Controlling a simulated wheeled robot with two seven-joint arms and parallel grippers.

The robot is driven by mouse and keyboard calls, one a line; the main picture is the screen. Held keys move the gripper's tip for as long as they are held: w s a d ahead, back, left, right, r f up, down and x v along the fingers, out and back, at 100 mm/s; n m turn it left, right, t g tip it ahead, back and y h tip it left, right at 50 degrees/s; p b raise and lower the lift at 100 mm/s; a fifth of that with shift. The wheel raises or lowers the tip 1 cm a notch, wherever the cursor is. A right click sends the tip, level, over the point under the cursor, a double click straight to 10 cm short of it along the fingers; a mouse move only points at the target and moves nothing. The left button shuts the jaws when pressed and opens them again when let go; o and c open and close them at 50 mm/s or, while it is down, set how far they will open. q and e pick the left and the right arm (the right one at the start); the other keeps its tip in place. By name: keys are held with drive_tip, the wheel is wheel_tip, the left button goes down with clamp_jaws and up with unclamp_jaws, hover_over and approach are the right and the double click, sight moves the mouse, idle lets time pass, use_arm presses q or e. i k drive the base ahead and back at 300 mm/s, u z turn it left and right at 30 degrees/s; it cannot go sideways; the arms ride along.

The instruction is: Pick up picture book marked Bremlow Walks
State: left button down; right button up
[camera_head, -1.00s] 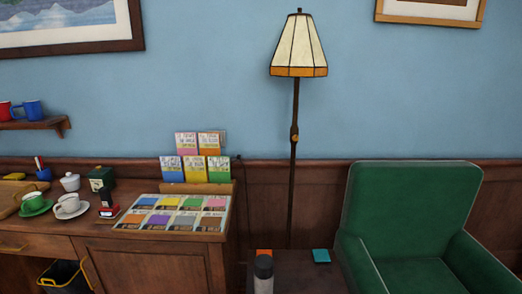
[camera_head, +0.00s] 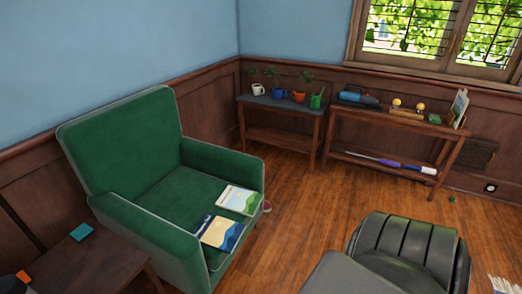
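Two thin books lie flat on the seat of the green armchair (camera_head: 120,130). One book (camera_head: 239,199) has a pale cover with green and yellow. The other book (camera_head: 219,233) has a blue, white and yellow cover and lies nearer the front edge. Their titles are too small to read, so I cannot tell which is Bremlow Walks. Another upright book or card (camera_head: 459,108) stands on the far right table, its title also unreadable.
A small dark side table (camera_head: 85,262) with a teal square (camera_head: 81,232) stands left of the armchair. A dark padded seat (camera_head: 405,250) fills the lower right. Plant pots and tools stand on two wooden tables at the back.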

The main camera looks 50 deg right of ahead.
sight(246, 202)
drive_tip(key=u, duration=0.15)
drive_tip(key=k, duration=0.15)
drive_tip(key=z, duration=1.35)
drive_tip(key=i, duration=0.8)
drive_tip(key=u, duration=0.15)
